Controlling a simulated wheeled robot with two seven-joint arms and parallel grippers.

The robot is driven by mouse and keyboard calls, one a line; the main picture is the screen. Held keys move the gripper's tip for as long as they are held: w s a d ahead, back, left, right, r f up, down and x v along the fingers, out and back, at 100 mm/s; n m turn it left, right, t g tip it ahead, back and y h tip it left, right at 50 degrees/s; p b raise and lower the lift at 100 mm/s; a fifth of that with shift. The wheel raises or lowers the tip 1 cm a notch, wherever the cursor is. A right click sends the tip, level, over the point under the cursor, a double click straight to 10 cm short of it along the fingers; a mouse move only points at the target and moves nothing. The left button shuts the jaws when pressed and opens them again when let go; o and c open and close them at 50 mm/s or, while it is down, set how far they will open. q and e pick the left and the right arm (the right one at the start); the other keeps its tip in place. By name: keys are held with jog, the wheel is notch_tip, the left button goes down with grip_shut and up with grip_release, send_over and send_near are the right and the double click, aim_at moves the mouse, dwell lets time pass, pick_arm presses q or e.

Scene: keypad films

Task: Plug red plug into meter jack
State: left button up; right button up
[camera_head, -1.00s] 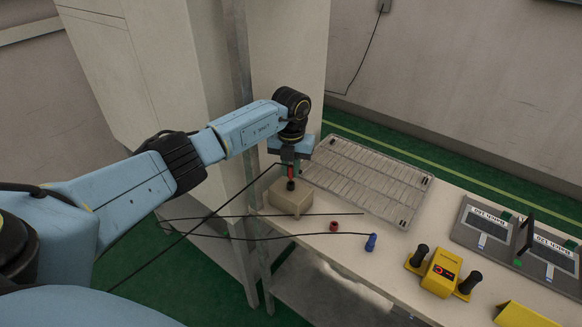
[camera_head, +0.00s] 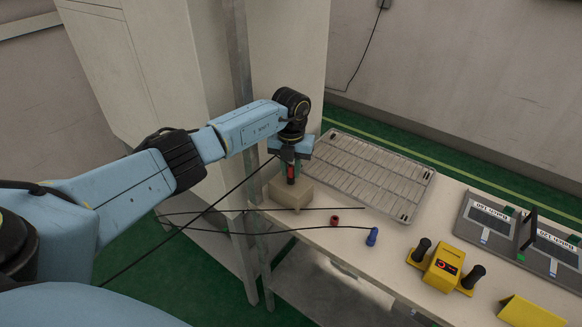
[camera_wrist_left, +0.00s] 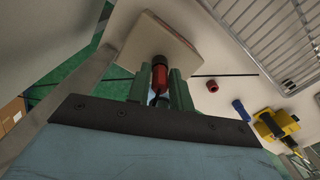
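My left gripper (camera_head: 291,160) points down over a beige block (camera_head: 290,194) at the left end of the table. Its green fingers stand on either side of a red plug (camera_head: 291,171) and look shut on it. The red plug (camera_wrist_left: 159,76) also shows between the fingers in the left wrist view, its dark end toward the beige block (camera_wrist_left: 163,40). This end appears to meet the block's top; whether it is inside a jack is hidden. My right gripper is not in view.
A small red round piece (camera_head: 334,221) and a blue plug (camera_head: 371,237) lie on the table front with dark cables near them. A wire rack (camera_head: 372,172) lies behind. A yellow box with black handles (camera_head: 443,268) and grey panels (camera_head: 483,222) stand right.

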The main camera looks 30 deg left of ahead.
aim_at(291, 166)
pick_arm(q)
jog(key=o, duration=0.4)
notch_tip(291, 166, up, 13)
jog(key=shift+r, duration=0.2)
dwell(0.7)
